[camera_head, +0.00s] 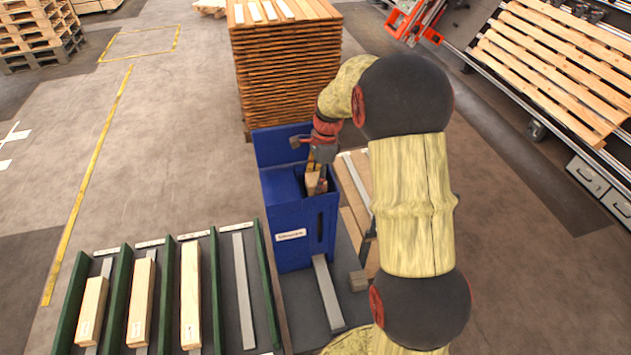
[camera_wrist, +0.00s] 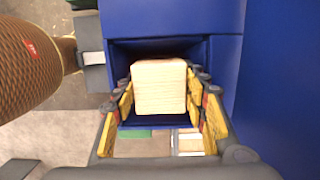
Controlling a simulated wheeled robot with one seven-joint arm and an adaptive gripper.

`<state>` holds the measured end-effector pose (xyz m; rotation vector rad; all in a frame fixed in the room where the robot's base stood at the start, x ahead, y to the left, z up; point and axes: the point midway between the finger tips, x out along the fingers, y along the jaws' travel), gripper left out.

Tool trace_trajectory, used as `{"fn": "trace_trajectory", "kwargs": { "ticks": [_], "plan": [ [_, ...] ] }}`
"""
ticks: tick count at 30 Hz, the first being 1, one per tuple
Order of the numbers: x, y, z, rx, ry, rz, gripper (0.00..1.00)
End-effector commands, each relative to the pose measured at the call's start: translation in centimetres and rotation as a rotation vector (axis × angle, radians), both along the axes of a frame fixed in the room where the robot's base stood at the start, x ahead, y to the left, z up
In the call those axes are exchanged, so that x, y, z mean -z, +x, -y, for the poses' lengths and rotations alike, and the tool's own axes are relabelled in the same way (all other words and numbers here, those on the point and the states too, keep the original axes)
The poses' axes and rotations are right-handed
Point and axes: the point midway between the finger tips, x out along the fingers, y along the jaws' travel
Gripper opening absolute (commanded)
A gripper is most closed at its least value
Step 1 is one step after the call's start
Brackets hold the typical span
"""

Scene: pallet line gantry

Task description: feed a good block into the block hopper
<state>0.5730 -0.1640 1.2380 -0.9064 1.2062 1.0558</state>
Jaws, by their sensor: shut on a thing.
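The blue block hopper (camera_head: 292,225) stands in the middle of the head view, with a label on its front and an open shaft at its top right. My gripper (camera_head: 317,178) is at the mouth of this shaft, pointing down. It is shut on a pale wooden block (camera_wrist: 159,87), held between the yellow finger pads. The block also shows in the head view (camera_head: 312,181), at the shaft opening. In the wrist view the block's end face sits within the hopper's dark opening (camera_wrist: 120,48). Its lower part is hidden, so I cannot tell how deep it reaches.
A green-walled rack (camera_head: 265,270) at the front left holds several wooden blocks in lanes; its right lane is empty of wood. A tall stack of boards (camera_head: 287,75) stands behind the hopper. A slatted pallet (camera_head: 560,60) lies on a conveyor at right. Floor at left is clear.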

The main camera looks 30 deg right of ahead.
Motion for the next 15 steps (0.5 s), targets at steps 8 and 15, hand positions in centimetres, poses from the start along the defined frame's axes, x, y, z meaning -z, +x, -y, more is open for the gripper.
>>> {"fn": "trace_trajectory", "kwargs": {
  "ticks": [8, 15],
  "plan": [
    [0.16, 0.01, 0.00, 0.000, 0.000, 0.000, 0.17],
    [0.16, 0.01, 0.00, 0.000, 0.000, 0.000, 0.49]
  ]
}}
